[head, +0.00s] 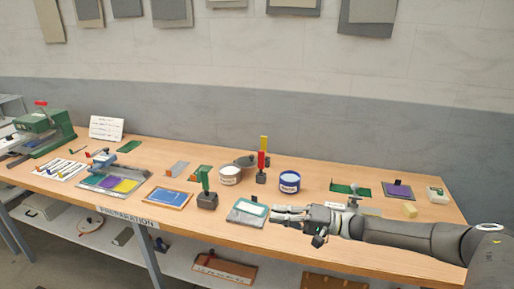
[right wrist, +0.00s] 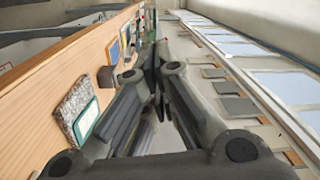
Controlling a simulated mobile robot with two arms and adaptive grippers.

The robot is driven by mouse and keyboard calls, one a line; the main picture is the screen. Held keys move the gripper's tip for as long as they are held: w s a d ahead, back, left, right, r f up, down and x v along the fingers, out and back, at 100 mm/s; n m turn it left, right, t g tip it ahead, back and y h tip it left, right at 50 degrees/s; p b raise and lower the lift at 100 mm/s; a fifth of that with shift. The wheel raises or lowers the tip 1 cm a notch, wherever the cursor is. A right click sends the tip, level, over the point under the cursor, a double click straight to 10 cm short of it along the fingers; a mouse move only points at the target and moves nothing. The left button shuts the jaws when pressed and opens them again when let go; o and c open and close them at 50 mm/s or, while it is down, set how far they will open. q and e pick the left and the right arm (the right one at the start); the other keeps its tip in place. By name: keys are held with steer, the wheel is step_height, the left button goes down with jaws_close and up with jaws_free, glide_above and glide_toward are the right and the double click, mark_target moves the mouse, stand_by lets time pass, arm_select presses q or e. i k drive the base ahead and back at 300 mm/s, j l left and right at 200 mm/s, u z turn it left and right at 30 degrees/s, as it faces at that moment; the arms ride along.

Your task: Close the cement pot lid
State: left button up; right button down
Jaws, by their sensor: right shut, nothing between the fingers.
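A white pot (head: 230,176) with a dark label band stands mid-table. A grey round disc (head: 246,160), which looks like a lid, shows behind and to the right of it; I cannot tell if it is hinged to the pot. A blue-and-white pot (head: 289,183) stands further right, with a pale top. I cannot tell for certain which one is the cement pot. My right gripper (head: 278,214) is shut and empty over the table's front edge, nearer than both pots and touching neither. Its fingers also show in the right wrist view (right wrist: 158,62). My left gripper is not in view.
A green-handled stamp (head: 207,195) and a grey tray with a teal-edged plate (head: 248,212) stand in front of the pots. A red-and-yellow upright tool (head: 262,162) stands between them. Bare wood (head: 325,172) shows right of the blue pot.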

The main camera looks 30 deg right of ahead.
mark_target(245, 162)
steer(key=i+l, duration=1.35)
steer(key=l, duration=0.1)
